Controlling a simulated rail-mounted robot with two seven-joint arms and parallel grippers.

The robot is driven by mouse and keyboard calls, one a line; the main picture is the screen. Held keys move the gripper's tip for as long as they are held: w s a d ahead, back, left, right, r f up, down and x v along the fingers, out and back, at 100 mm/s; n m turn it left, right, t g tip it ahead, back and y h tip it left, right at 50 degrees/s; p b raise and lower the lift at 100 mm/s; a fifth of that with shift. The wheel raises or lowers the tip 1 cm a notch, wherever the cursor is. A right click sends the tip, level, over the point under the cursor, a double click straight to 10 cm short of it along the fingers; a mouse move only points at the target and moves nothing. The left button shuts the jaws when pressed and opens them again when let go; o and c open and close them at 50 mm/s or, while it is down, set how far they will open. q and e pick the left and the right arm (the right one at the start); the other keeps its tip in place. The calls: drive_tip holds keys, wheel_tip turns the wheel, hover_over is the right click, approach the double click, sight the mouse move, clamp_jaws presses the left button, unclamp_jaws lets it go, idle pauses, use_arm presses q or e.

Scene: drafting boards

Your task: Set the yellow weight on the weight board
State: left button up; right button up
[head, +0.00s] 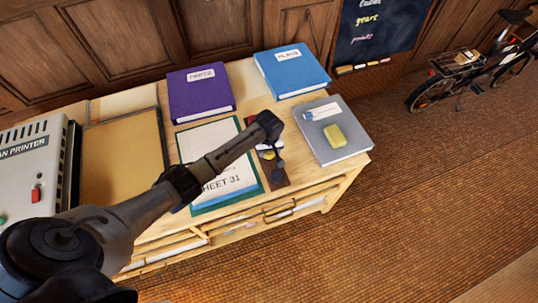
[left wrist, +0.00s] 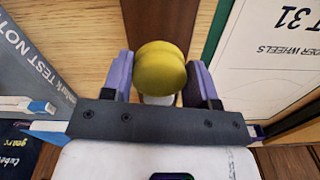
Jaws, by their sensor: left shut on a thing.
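The yellow weight (left wrist: 161,69) is rounded, with a groove around its middle. My left gripper (left wrist: 161,82) is shut on it, with one purple-grey finger on each side. In the head view my left gripper (head: 277,163) is over a narrow dark brown board, which I take to be the weight board (head: 281,184), between the sheet and the grey book. The brown surface (left wrist: 160,18) also shows behind the weight in the left wrist view. Whether the weight touches the board is hidden. My right gripper is not in view.
The green-edged sheet (head: 220,137) lies left of the board. The grey book (head: 346,151) at right carries a yellow block (head: 335,135) and a blue-white item (head: 322,112). Purple (head: 201,93) and blue (head: 291,71) binders lie behind. A printer (head: 32,165) stands at far left.

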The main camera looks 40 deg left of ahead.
sight(269, 155)
use_arm(q)
drive_tip(key=shift+f+b, duration=0.35)
drive_tip(key=shift+f, duration=1.25)
drive_tip(key=shift+f, duration=0.15)
drive_tip(key=o, duration=1.2)
wheel_tip(269, 155, up, 12)
drive_tip(key=p, duration=0.2)
drive_tip(key=shift+p, duration=0.35)
drive_tip(key=s+d+f+m+t, duration=0.1)
drive_tip(key=s+d+f+m, duration=0.3)
drive_tip(key=s, duration=0.4)
drive_tip(key=s+d+f+m+t, duration=0.1)
drive_tip(key=s+d+m, duration=0.2)
drive_tip(key=s+d, duration=0.35)
drive_tip(key=shift+s+d+r+m+t, duration=0.2)
drive_tip(key=shift+s+r+m, duration=0.75)
drive_tip(key=shift+s, duration=1.95)
drive_tip(key=shift+s+d+r+m+t, duration=0.1)
drive_tip(key=shift+s+r+m+t, duration=0.25)
drive_tip(key=shift+s+r+m, duration=1.6)
drive_tip(key=shift+s+d+r+n+t, duration=0.15)
drive_tip(key=shift+s+r+n+t, duration=0.15)
drive_tip(key=shift+s, duration=3.5)
